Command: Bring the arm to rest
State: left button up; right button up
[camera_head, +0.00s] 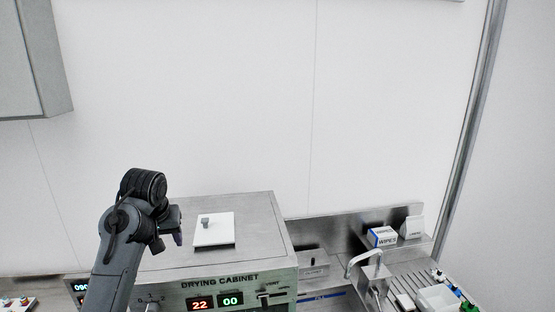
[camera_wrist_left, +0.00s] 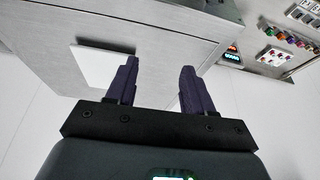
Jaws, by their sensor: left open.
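My left arm comes up from the bottom left in the head view. Its gripper (camera_head: 177,226) is partly hidden by the wrist and sits in front of the left part of the drying cabinet's top. In the left wrist view, the two dark fingers of the left gripper (camera_wrist_left: 157,85) stand apart with nothing between them. The cabinet's grey top (camera_wrist_left: 150,20) and a white plate show beyond them. My right gripper is not in either view.
The drying cabinet (camera_head: 240,283) carries a white plate (camera_head: 214,238) with a small grey block (camera_head: 205,221) on its top. To the right are a steel sink area with a tap (camera_head: 362,256), a wipes box (camera_head: 382,237) and a white tray (camera_head: 437,298). Open space lies above the cabinet.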

pick_arm(q)
jog(key=s+a+r+n+g+y, duration=0.1)
jog(key=s+a+n, duration=0.15)
jog(key=a, duration=0.95)
jog(key=s+a+r+n+y, duration=0.15)
jog(key=s+a, duration=0.25)
jog(key=a, duration=0.7)
jog(key=s+a+r+n+g+y, duration=0.15)
jog(key=s+a, duration=0.25)
jog(key=a, duration=0.8)
jog(key=s+d+f+m+t+y, duration=0.1)
jog(key=s+d+f+m, duration=0.25)
jog(key=d+f, duration=0.45)
jog(key=s+d+f+m+t, duration=0.1)
jog(key=s+d+f+m, duration=0.2)
jog(key=f, duration=0.9)
jog(key=s+d+f+m+y, duration=0.1)
jog(key=s+d+f+m, duration=0.1)
jog(key=s+d+f, duration=0.6)
jog(key=s+d+f+m+h, duration=0.2)
jog(key=s+d+f+m, duration=0.15)
jog(key=s+d, duration=0.4)
jog(key=s+d+f+m+h, duration=0.2)
jog(key=s+d+f, duration=0.3)
jog(key=s, duration=0.6)
jog(key=d+f+n+h, duration=0.1)
jog(key=d+n+h, duration=0.2)
jog(key=d, duration=0.6)
jog(key=shift+s+n, duration=0.25)
jog(key=shift+n, duration=0.1)
